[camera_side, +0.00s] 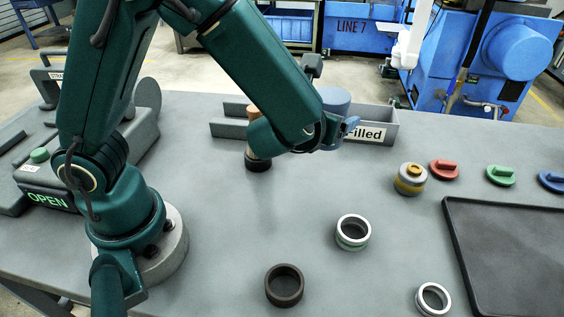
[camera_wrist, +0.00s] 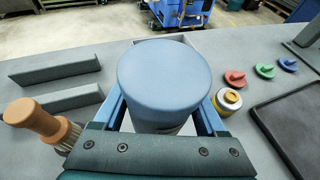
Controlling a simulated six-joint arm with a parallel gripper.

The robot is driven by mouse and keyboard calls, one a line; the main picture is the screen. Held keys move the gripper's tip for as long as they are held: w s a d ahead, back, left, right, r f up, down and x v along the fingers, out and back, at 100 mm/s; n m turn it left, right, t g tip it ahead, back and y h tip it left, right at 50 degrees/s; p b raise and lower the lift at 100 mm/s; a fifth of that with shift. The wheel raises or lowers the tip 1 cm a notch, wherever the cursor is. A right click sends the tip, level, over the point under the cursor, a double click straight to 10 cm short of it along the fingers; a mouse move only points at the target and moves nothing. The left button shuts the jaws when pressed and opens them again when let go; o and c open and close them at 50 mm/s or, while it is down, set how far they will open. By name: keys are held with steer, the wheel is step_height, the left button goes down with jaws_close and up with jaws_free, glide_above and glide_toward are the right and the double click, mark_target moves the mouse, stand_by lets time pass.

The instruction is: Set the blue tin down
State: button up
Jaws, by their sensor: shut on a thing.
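The blue tin (camera_side: 335,100) is held upright at the back of the table, by the bin labelled "Filled" (camera_side: 385,132). In the wrist view the tin (camera_wrist: 166,80) fills the space between the two blue fingers of my gripper (camera_wrist: 166,118). The jaws are shut on its sides. In the side view my gripper (camera_side: 348,127) and forearm cover the tin's lower part. I cannot tell whether its base touches the bin floor.
A wooden-handled brush (camera_wrist: 45,121) stands left of my gripper. A grey-and-yellow round part (camera_side: 410,179) and red (camera_side: 444,170), green (camera_side: 501,175) and blue (camera_side: 552,180) knobs lie right. Several rings (camera_side: 352,231) lie in front. A dark tray (camera_side: 450,225) is at right.

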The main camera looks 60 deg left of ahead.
step_height(320, 180, up, 10)
steer(key=shift+r, duration=0.15)
steer(key=s+a+n+g+y, duration=0.2)
steer(key=s+a+n+y, duration=0.15)
steer(key=a, duration=0.55)
steer(key=n+g+y, duration=0.5)
steer(key=n+g, duration=0.5)
steer(key=g, duration=0.1)
glide_above(195, 151)
steer(key=shift+t, duration=0.3)
steer(key=shift+f, duration=10.5)
steer(key=shift+f, duration=0.15)
steer(key=o, duration=1.5)
